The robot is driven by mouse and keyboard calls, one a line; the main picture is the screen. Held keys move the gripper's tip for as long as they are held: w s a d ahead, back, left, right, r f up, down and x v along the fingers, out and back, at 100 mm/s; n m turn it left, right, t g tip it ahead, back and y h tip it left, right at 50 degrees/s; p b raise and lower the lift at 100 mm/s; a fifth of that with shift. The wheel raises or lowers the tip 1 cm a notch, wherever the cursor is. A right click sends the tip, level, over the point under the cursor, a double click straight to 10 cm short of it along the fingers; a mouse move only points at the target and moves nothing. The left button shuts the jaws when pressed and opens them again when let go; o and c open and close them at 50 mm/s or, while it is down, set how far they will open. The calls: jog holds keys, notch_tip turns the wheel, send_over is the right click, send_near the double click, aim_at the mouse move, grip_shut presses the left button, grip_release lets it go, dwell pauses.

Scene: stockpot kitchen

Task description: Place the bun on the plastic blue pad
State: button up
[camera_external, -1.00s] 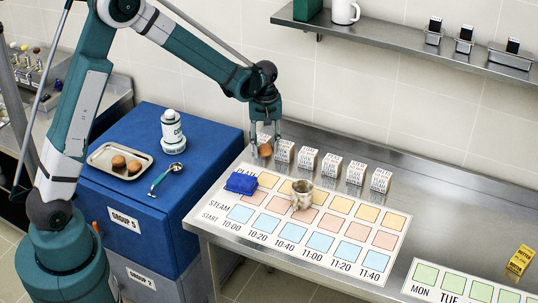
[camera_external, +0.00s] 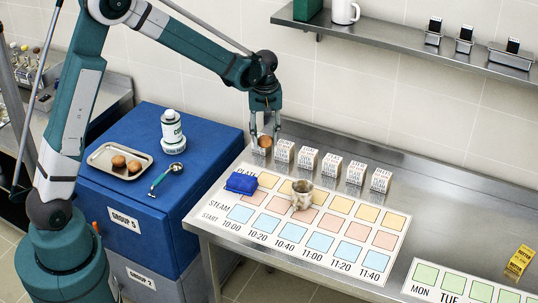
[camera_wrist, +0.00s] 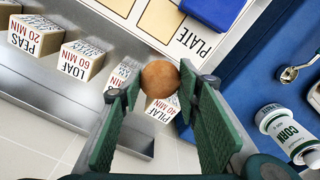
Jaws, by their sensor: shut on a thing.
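My gripper (camera_external: 265,136) is shut on a round brown bun (camera_external: 265,142), above the back edge of the steel table near the row of labelled blocks. In the wrist view the bun (camera_wrist: 160,79) sits between the tips of the green fingers (camera_wrist: 160,90). The blue pad (camera_external: 241,183) lies at the left end of the printed chart, in front of the gripper and apart from the bun. Part of the blue pad (camera_wrist: 216,10) shows at the top of the wrist view.
Several white labelled blocks (camera_external: 307,159) line the back of the table. A metal cup (camera_external: 302,194) stands on the chart (camera_external: 318,232). At left, a blue cabinet (camera_external: 130,205) holds a tray (camera_external: 98,158) with two buns, a white bottle (camera_external: 172,132) and a scoop (camera_external: 165,179).

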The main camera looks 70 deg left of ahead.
notch_tip(320, 180, up, 4)
jog(key=p, duration=0.7)
send_over(242, 179)
jog(key=shift+f, duration=0.15)
jog(key=shift+f, duration=2.75)
jog(key=shift+f, duration=0.1)
jog(key=shift+f, duration=1.95)
jog(key=shift+f, duration=0.15)
